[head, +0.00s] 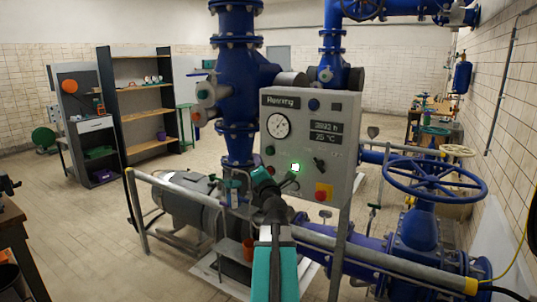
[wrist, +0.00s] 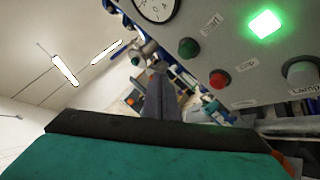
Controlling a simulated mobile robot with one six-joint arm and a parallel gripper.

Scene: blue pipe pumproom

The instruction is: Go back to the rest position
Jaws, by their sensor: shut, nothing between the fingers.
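My gripper (head: 289,181) is in front of the lower left of the grey control panel (head: 343,150) in the head view. In the wrist view its fingers (wrist: 160,92) are together with nothing between them, and they appear apart from the panel face. The panel (wrist: 285,80) fills the upper right of the wrist view, tilted. It has a green button (wrist: 188,47), a red button (wrist: 219,79) and a lit green lamp (wrist: 264,24). My arm hides part of the pipework behind it.
Blue pipes (head: 237,95) rise behind the panel. A blue handwheel valve (head: 435,175) stands to the right. A grey railing (head: 178,188) runs around the pump. Shelves (head: 145,100) stand at the back left. The tiled floor at left is mostly open.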

